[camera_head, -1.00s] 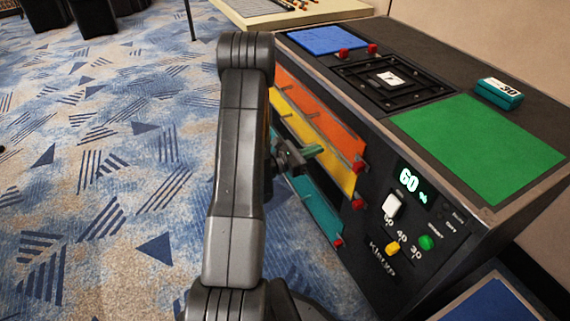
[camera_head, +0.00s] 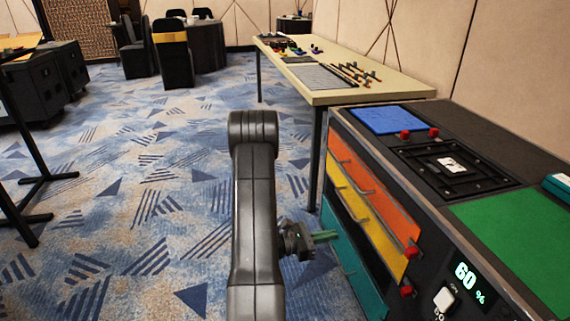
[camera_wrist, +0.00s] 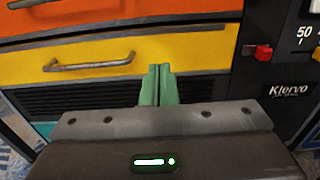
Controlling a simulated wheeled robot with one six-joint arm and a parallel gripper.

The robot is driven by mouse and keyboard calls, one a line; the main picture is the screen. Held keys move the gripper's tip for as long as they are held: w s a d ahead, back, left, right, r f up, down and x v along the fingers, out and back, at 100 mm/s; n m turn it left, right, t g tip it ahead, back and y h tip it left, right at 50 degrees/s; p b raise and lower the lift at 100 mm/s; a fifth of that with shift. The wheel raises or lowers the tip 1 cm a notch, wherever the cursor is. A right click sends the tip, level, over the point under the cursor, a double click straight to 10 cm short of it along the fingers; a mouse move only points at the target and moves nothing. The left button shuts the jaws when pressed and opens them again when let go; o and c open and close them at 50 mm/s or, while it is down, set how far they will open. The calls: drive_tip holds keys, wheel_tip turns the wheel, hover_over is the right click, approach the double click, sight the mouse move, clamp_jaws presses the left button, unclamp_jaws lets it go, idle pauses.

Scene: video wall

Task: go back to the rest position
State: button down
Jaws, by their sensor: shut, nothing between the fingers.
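My gripper (camera_head: 326,237) is at the end of my dark arm, in front of the drawer face of the black console (camera_head: 470,235). In the wrist view my gripper's green fingers (camera_wrist: 158,84) are together and empty. Behind them is the yellow drawer (camera_wrist: 190,52), with a metal handle (camera_wrist: 90,62) left of the fingers. I cannot tell from the wrist view whether the fingertips touch the drawer. In the head view an orange drawer (camera_head: 372,190) and a teal drawer (camera_head: 362,283) show above and below the yellow one.
The console top carries a blue panel (camera_head: 388,120), a black frame (camera_head: 458,167) and a green panel (camera_head: 525,235). A long table (camera_head: 350,92) stands behind it. Chairs and dark cabinets (camera_head: 35,85) stand far left. The carpet (camera_head: 130,215) left of my arm is clear.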

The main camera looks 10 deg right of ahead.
sight(379, 225)
drive_tip(key=shift+d, duration=0.1)
drive_tip(key=d, duration=0.4)
drive_tip(key=d+b, duration=0.1)
drive_tip(key=d, duration=0.4)
drive_tip(key=w+d, duration=0.1)
drive_tip(key=d, duration=0.3)
drive_tip(key=shift+d, duration=0.15)
drive_tip(key=shift+b, duration=0.35)
